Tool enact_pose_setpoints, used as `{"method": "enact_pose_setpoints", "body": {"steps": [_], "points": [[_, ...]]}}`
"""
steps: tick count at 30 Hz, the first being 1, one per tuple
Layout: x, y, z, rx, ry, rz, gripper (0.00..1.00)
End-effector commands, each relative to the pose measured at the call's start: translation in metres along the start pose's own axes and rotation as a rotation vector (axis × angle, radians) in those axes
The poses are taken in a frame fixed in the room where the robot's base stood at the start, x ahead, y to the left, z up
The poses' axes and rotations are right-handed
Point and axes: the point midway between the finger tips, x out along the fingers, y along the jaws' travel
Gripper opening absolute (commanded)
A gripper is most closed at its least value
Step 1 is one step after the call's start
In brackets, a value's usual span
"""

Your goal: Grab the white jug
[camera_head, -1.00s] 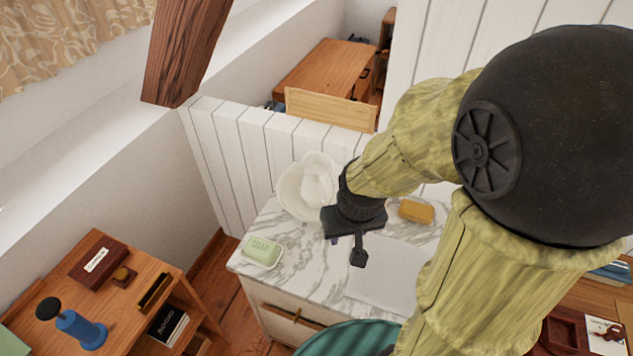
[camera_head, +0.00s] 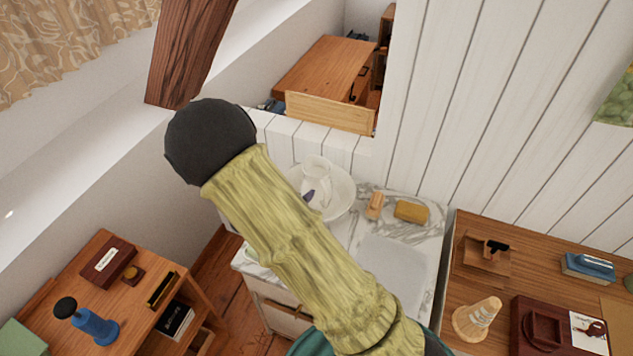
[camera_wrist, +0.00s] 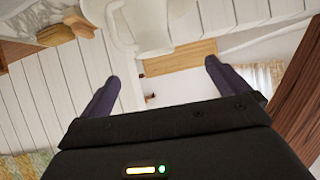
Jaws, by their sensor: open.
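The white jug (camera_head: 316,178) stands in a white basin (camera_head: 343,196) on the marble-topped washstand, near the plank wall. In the wrist view the jug (camera_wrist: 150,22) lies at the top, beyond the fingertips and a little left of the middle between them. Its handle shows on its left side, and the basin (camera_wrist: 94,12) is beside it. My gripper (camera_wrist: 162,68) is open, with nothing between its fingers. In the head view my arm hides most of the gripper; a small dark purple tip shows in front of the jug.
A wooden brush (camera_head: 375,205) and yellow-brown sponge (camera_head: 411,211) lie right of the basin. The marble top (camera_head: 428,240) is bare at its right edge. A desk (camera_head: 470,300) stands right, a wooden shelf unit (camera_head: 130,285) left. A timber brace (camera_head: 187,50) hangs near my arm.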

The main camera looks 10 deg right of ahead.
Motion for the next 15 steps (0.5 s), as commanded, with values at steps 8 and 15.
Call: {"method": "enact_pose_setpoints", "body": {"steps": [8, 15], "points": [[-0.0060, 0.0009, -0.0004, 0.005, 0.141, 0.080, 1.00], [-0.0051, 0.0010, -0.0003, 0.006, 0.138, 0.079, 1.00]]}}
